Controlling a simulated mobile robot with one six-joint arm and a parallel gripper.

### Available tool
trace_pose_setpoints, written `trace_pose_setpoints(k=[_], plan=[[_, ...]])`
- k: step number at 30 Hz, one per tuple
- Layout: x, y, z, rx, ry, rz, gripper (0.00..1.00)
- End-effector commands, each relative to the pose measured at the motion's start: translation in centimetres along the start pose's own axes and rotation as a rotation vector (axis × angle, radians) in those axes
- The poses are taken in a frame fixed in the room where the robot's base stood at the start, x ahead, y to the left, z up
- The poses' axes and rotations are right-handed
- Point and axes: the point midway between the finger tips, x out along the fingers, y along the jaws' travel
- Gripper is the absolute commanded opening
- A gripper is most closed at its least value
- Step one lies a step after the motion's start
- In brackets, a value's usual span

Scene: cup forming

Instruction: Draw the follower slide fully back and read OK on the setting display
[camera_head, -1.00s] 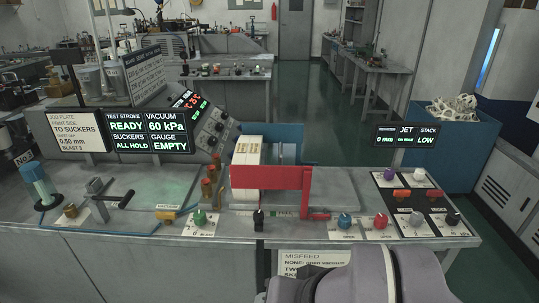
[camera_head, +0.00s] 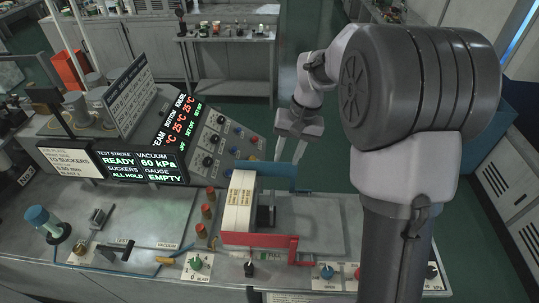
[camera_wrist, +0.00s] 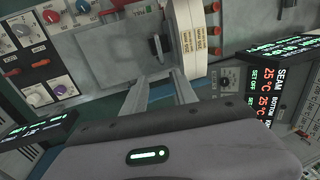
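A cream-white stack (camera_head: 239,203) of blanks stands upright between a red front rail (camera_head: 270,240) and a blue rail (camera_head: 275,176). A dark upright piece (camera_head: 265,214) beside its right face may be the follower slide. In the wrist view the stack (camera_wrist: 193,40) and a dark knob (camera_wrist: 156,46) lie beyond my fingertips. My gripper (camera_head: 291,152) is open and empty, above and behind the blue rail; its spread fingers show in the wrist view (camera_wrist: 160,88). The main display (camera_head: 140,165) reads READY, 60 kPa, ALL HOLD, EMPTY. I read no OK anywhere.
A sloped knob panel (camera_head: 222,138) and a red-lettered temperature display (camera_head: 180,125) stand left of my gripper. My arm hides the bench's right side. Flat plate right of the stack is clear.

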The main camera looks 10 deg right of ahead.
Motion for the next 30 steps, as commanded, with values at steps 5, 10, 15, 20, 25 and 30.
trace_pose_setpoints(k=[5, 10, 15, 20, 25, 30], plan=[[5.1, 0.1, 0.2, -0.001, -0.006, 0.001, 0.34], [10.3, 0.1, 0.2, -0.001, -0.006, 0.001, 0.34], [14.4, 0.1, 0.2, 0.000, -0.003, 0.001, 0.34], [16.4, 0.0, 0.1, 0.000, -0.001, 0.001, 0.34], [16.9, 0.0, 0.1, 0.001, 0.000, 0.000, 0.34], [16.9, 0.0, 0.1, 0.000, 0.000, 0.000, 0.34]])
